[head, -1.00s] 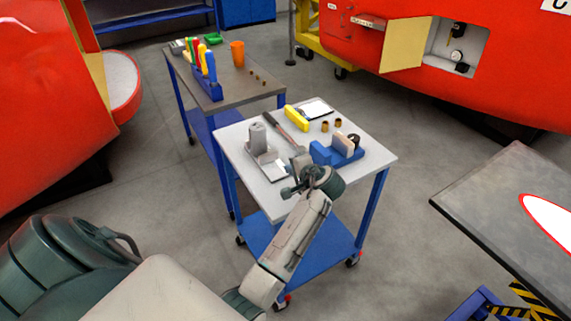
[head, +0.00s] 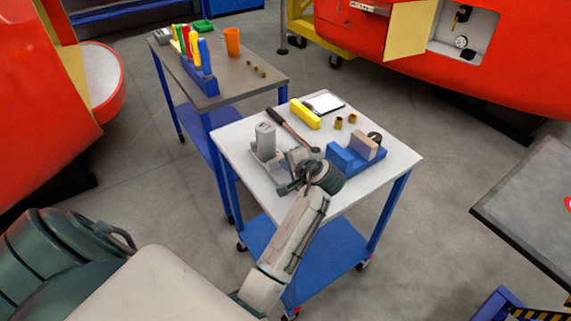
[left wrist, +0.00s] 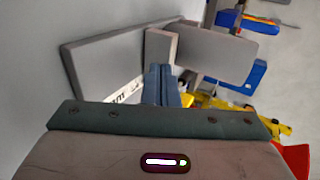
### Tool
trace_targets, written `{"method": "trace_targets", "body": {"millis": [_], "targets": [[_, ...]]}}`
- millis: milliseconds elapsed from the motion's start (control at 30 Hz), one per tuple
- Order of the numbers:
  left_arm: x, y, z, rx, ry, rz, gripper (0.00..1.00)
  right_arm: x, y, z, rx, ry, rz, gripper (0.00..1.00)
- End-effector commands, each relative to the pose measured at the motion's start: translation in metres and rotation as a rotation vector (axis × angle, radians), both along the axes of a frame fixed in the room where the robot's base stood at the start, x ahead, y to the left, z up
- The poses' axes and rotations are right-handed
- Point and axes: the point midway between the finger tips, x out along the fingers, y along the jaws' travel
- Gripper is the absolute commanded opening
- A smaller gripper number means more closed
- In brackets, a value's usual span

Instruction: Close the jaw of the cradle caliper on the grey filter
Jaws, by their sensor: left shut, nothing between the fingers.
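The grey filter (head: 265,140) stands upright at the left of the white-topped cart, on a pale grey cradle caliper (head: 262,162). My left gripper (head: 290,181) is just right of the caliper and hides part of it. In the left wrist view the gripper's fingers (left wrist: 161,80) are shut and empty, close to a small grey block (left wrist: 160,58). Beside it are a grey slab with a white lettered label (left wrist: 92,72) and another broad grey slab (left wrist: 225,52). I cannot tell whether the fingers touch the block. My right gripper is out of view.
On the same cart are a blue holder with a tan block (head: 345,161), a screwdriver-like tool (head: 290,128), a yellow block (head: 305,114), a white tablet-like panel (head: 324,102) and small brass pieces (head: 339,122). A second cart (head: 232,88) stands behind left.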

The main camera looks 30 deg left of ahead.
Motion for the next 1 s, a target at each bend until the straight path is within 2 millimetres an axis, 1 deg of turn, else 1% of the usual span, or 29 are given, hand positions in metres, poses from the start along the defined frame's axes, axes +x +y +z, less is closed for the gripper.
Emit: {"method": "trace_targets", "body": {"millis": [267,467,533,833,1000], "targets": [[0.001,0.003,0.001,0.001,0.000,-0.001,0.00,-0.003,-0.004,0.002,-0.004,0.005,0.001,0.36],[0.010,0.025,0.003,0.005,0.001,0.000,0.00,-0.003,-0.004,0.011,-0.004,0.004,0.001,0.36],[0.012,0.029,0.002,0.002,-0.001,0.000,0.00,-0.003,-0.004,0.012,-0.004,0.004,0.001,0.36],[0.012,0.028,0.000,0.000,0.000,0.000,0.00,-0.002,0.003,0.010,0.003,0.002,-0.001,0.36],[0.013,0.029,0.001,0.000,0.000,-0.001,0.00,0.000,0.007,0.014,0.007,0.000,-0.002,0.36]]}}
